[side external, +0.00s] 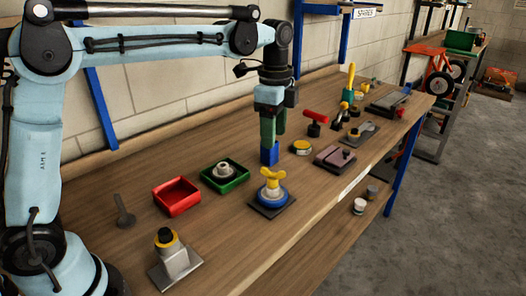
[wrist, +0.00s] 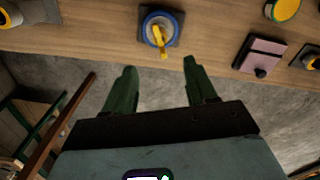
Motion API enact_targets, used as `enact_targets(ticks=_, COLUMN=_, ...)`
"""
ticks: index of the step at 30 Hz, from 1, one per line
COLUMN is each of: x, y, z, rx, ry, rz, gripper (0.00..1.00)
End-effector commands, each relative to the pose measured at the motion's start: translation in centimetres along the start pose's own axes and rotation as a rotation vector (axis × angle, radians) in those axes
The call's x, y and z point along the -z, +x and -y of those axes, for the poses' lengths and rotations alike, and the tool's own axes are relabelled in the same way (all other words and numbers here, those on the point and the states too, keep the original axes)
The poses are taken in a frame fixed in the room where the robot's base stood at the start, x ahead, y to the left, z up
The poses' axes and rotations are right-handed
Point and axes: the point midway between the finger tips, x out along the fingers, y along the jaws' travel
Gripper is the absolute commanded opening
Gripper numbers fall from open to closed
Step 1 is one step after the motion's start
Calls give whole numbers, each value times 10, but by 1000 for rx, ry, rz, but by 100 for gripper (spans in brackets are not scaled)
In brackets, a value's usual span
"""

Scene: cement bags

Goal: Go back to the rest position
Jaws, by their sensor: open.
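My gripper (side external: 273,130) hangs pointing down over the workbench in the side external view, near its middle. It also shows in the wrist view (wrist: 159,72), where its two dark green fingers stand wide apart with nothing between them.
A red tray (side external: 177,197) and a green tray (side external: 224,176) holding a round part stand left of the gripper. A grey bracket (side external: 175,268) is near the front. A pink-topped block (side external: 335,158), a yellow-topped tin (side external: 301,147) and several tools lie to the right. Bare wood lies between them.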

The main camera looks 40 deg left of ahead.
Motion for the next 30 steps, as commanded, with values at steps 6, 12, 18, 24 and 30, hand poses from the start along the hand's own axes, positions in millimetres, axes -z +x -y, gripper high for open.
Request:
enact_targets(ticks=6, x=0, y=0, z=0, rx=0, ry=0, rz=0, gripper=56)
enact_targets(ticks=12, x=-6, y=-4, z=-8, rx=30, ry=-68, rz=-15, gripper=56)
enact_targets(ticks=18, x=-26, y=-11, z=-35, rx=132, ry=-305, rz=-82, gripper=56)
enact_targets(ticks=24, x=-48, y=-8, z=-68, rx=233, ry=-576, rz=-186, gripper=56)
enact_targets(ticks=30, x=-69, y=8, z=-100, rx=313, ry=-839, rz=-316, gripper=56)
